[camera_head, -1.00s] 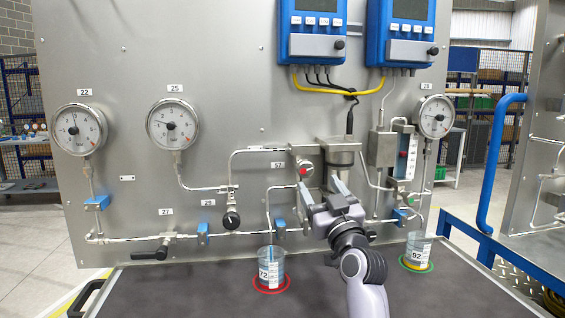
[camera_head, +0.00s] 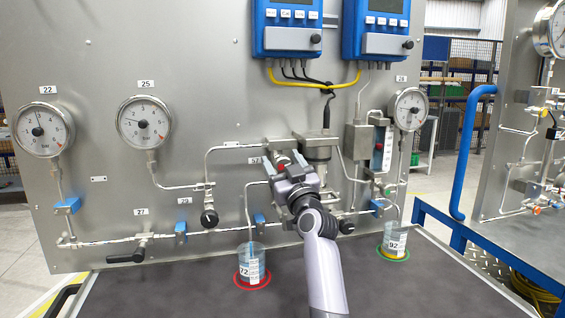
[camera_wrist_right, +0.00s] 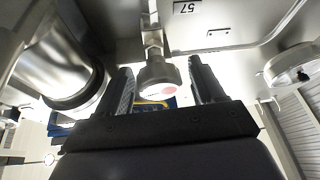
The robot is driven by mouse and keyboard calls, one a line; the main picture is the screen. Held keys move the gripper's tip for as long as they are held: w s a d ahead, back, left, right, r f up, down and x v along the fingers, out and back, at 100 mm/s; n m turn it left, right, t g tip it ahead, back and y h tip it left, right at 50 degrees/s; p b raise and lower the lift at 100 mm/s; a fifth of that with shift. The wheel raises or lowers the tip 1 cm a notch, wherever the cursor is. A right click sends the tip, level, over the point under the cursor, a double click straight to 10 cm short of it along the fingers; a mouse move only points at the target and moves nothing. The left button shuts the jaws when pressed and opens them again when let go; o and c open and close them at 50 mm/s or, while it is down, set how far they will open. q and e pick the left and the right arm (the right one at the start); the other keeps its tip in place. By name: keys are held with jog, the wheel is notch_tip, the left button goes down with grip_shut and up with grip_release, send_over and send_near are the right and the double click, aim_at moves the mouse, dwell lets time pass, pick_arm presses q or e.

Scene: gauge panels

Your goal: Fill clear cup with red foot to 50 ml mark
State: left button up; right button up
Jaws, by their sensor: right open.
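The clear cup with the red foot (camera_head: 251,257), labelled 72, stands upright on the dark bench below a thin outlet tube (camera_head: 248,213). Its liquid level is too small to read. My right gripper (camera_head: 282,164) is raised to the panel at the valve near label 57, and covers most of it in the head view. In the right wrist view, the open gripper (camera_wrist_right: 162,84) has a finger on each side of a round metal knob (camera_wrist_right: 157,77) with a pale red face. Gaps show beside the knob. My left gripper is not in view.
Another clear cup (camera_head: 394,239), labelled 92, stands on a green foot at the right. Gauges, pipes and blue-handled valves line the panel (camera_head: 110,90). A large metal cylinder (camera_wrist_right: 62,70) is close beside the fingers. The bench front (camera_head: 170,285) is clear.

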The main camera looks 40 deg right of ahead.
jog(key=c, duration=1)
jog(key=shift+m+g+h, duration=0.3)
jog(key=shift+m+h, duration=0.45)
jog(key=shift+m, duration=0.6)
jog(key=shift+m+g+h, duration=0.3)
jog(key=shift+m+h, duration=0.45)
jog(key=shift+m, duration=0.6)
jog(key=o, duration=1)
